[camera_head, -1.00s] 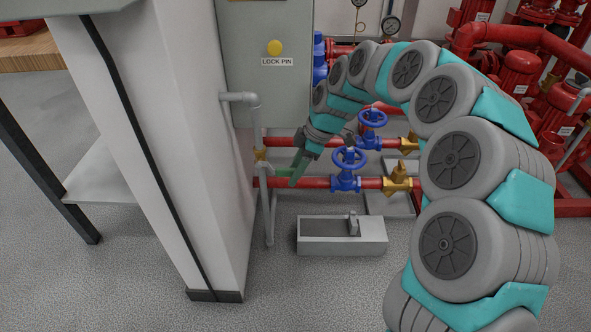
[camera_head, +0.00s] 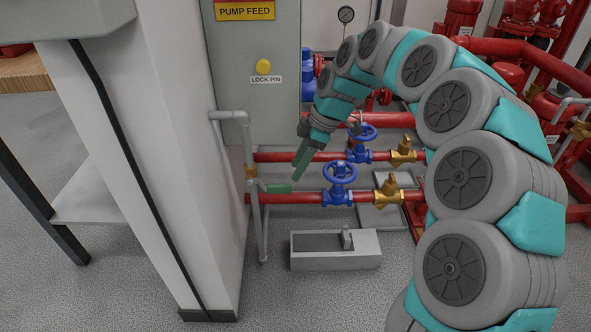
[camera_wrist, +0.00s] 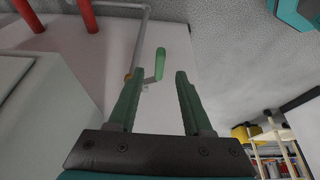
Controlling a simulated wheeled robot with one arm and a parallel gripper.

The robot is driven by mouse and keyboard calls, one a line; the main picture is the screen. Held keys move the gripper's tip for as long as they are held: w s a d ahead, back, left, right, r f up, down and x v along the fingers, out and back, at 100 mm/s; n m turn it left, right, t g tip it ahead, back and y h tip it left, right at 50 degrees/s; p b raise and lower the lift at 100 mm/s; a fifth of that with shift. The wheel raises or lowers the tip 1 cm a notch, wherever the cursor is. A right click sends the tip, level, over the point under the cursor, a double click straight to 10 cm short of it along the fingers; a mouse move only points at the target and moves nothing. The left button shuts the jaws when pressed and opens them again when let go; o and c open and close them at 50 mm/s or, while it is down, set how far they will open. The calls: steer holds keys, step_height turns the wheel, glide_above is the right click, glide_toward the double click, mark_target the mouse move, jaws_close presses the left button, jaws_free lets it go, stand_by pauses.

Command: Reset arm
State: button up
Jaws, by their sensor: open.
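My gripper (camera_head: 303,162) is open and empty, pointing down above the red pipes in the head view. The green valve handle (camera_head: 279,188) is just below and left of its fingertips, on the grey vertical pipe (camera_head: 251,155) with a brass fitting. In the wrist view, my gripper (camera_wrist: 158,76) has its two green fingers apart. The green handle (camera_wrist: 160,64) shows between and beyond the fingertips, with no visible contact. My arm arches over from the right side of the head view.
Two blue handwheels (camera_head: 341,172) sit on the red pipes (camera_head: 290,198) to the right. A grey basin (camera_head: 335,262) stands on the floor below. A white column (camera_head: 155,150) is at left, and a grey cabinet with a yellow lock pin button (camera_head: 263,66) behind.

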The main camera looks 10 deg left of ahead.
steer(key=s+d+r+m+h+p, duration=0.1)
steer(key=s+d+m+h+p, duration=0.1)
steer(key=s+d+m, duration=0.8)
steer(key=s+d+r+m+h+p, duration=0.1)
steer(key=s+d+m+h+p, duration=0.1)
steer(key=s+d+m, duration=0.8)
steer(key=s+d, duration=0.3)
steer(key=s, duration=0.4)
steer(key=s+d+p, duration=0.1)
steer(key=s+d, duration=0.3)
steer(key=s, duration=0.4)
steer(key=shift+s+d+r+m+g, duration=0.2)
steer(key=shift+s+r+m+g, duration=0.1)
steer(key=shift+r+m+g, duration=0.1)
